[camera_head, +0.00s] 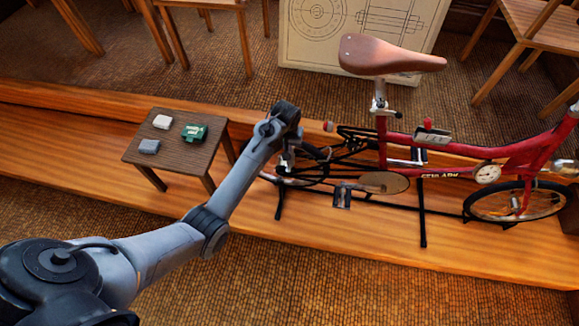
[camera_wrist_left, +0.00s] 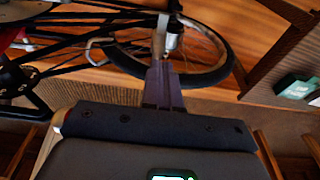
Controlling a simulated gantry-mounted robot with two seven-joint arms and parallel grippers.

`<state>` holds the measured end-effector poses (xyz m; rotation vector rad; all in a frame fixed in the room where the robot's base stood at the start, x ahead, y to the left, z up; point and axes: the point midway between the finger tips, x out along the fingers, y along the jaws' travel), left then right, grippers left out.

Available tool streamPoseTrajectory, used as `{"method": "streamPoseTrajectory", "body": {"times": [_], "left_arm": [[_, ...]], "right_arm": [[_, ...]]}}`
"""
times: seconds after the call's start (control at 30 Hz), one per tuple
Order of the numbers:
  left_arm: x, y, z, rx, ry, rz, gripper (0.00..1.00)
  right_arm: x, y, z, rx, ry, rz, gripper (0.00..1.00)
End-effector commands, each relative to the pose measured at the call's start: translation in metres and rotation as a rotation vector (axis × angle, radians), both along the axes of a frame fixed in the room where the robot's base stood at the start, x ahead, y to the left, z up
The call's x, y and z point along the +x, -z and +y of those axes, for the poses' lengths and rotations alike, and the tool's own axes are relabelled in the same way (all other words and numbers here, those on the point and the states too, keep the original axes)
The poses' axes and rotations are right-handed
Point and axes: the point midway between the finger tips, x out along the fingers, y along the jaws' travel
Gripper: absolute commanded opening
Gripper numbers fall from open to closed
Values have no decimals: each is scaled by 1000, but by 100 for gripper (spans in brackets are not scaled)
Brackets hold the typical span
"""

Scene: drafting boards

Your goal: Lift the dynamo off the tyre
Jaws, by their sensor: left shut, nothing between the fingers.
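The red bicycle stands on a black stand, its rear wheel (camera_wrist_left: 212,72) and tyre partly hidden behind my left arm in the head view. In the left wrist view, the dynamo (camera_wrist_left: 174,40) looks like a small silver cylinder beside the tyre. My left gripper (camera_head: 286,158) is at the rear wheel in the head view. In the left wrist view, its fingers (camera_wrist_left: 161,62) are shut with nothing held, right by the dynamo. Whether they touch it, and whether the dynamo's roller rests on the tyre, I cannot tell. My right gripper is not in view.
A small dark table (camera_head: 130,152) left of the bicycle holds a white block (camera_head: 162,121), a green box (camera_head: 194,132) and a grey block (camera_head: 149,146). The bicycle's saddle (camera_head: 385,55) rises high. A drawing board (camera_head: 350,35) and chairs stand behind.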

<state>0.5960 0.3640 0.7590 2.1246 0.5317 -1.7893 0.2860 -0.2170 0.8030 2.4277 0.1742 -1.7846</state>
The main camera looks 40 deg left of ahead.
Motion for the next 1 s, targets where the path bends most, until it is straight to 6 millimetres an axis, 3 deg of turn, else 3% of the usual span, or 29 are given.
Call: {"method": "streamPoseTrajectory", "body": {"times": [0.37, 0.57, 1.0], "left_arm": [[1, 0, 0, 0, 0, -1, 0], [2, 11, 1, 0, 0, 0, 0], [13, 85, 6, 0, 1, 1, 0]], "right_arm": [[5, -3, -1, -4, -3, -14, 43], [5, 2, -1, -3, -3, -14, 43], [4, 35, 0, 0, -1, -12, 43]]}}
